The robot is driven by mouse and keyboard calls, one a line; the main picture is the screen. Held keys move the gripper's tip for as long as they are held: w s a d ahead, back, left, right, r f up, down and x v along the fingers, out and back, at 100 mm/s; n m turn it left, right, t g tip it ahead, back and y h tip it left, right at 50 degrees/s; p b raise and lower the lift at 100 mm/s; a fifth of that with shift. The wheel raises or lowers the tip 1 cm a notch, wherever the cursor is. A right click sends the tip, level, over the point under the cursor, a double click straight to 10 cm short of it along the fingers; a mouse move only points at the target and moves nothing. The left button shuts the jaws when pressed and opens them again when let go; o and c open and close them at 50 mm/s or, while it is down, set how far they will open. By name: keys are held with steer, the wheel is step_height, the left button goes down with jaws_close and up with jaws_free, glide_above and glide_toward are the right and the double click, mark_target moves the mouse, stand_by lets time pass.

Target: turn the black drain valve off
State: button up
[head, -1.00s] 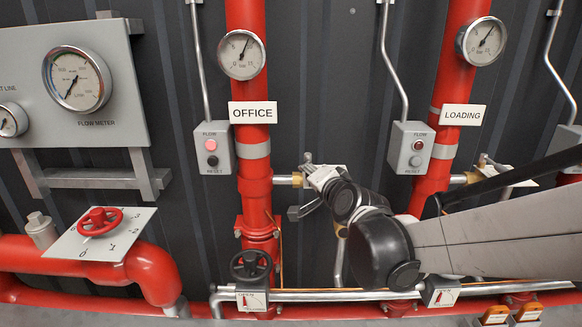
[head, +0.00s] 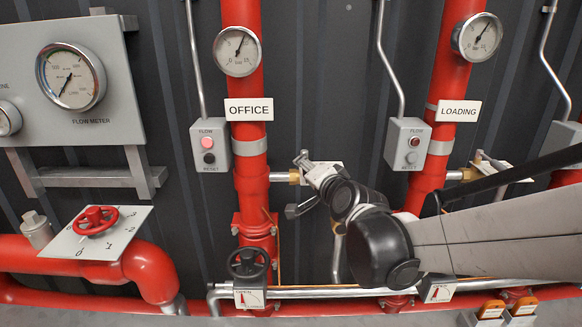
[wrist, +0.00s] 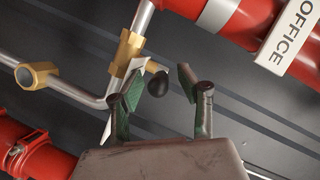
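In the wrist view, a brass valve (wrist: 128,55) sits on a bare metal pipe, with a white plate and a black ball knob (wrist: 158,84) beside it. My gripper (wrist: 161,90) is open, its green-padded fingers spread either side of the knob in the picture. I cannot tell whether the knob is between the fingertips or beyond them. In the head view, the valve's brass fitting (head: 285,177) joins the red OFFICE pipe; my arm's end hides most of the valve and gripper. A black handwheel (head: 248,264) stands lower on the same pipe.
The OFFICE riser (head: 252,205) and a grey button box (head: 211,145) are left of my arm. The LOADING riser (head: 440,150) carries a similar brass branch (head: 455,175). A red handwheel (head: 96,220) is at lower left. A metal pipe (head: 310,293) runs below.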

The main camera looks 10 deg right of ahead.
steer(key=v, duration=1.1)
steer(key=shift+s, duration=0.15)
steer(key=shift+r, duration=0.1)
steer(key=s+d+f+n+g+h, duration=0.1)
steer(key=s+d+f+n+g, duration=0.2)
steer(key=s, duration=0.6)
steer(key=s+d+f+n+g+h, duration=0.2)
steer(key=s+d+f+n+g, duration=0.2)
steer(key=s, duration=0.5)
step_height(320, 180, down, 3)
steer(key=shift+f+n+g+h, duration=0.1)
steer(key=shift+n+g+h, duration=0.2)
steer(key=shift+n+g, duration=0.5)
steer(key=shift+a+t, duration=0.1)
steer(key=shift+t, duration=0.2)
